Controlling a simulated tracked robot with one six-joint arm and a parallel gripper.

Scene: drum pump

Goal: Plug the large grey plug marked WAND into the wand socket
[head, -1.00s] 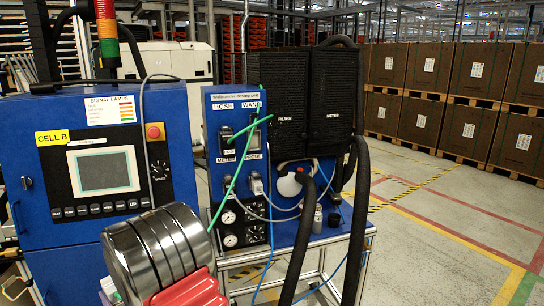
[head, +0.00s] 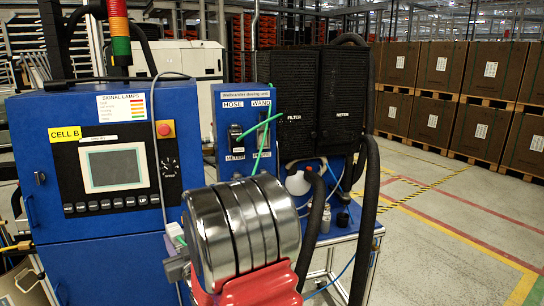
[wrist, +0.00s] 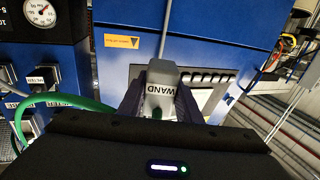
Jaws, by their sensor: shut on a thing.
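The large grey plug (wrist: 160,78) marked WAND is between the jaws of my gripper (wrist: 158,103) in the wrist view, its label facing the camera. A grey cable rises from its far end. In the head view the plug (head: 175,232) shows small at the left of my silver wrist, with the thin grey cable above it. The wand socket (head: 262,136) is under the WAND label on the blue panel, behind and above my arm. A green cable crosses close in front of it, so its opening is unclear. The plug is apart from the panel.
The HOSE socket (head: 236,138) is left of the wand socket. The green cable (head: 263,148) hangs before the panel. Thick black hoses (head: 365,215) stand right of my arm. The CELL B cabinet (head: 55,185) is at left. Open floor (head: 450,225) lies right.

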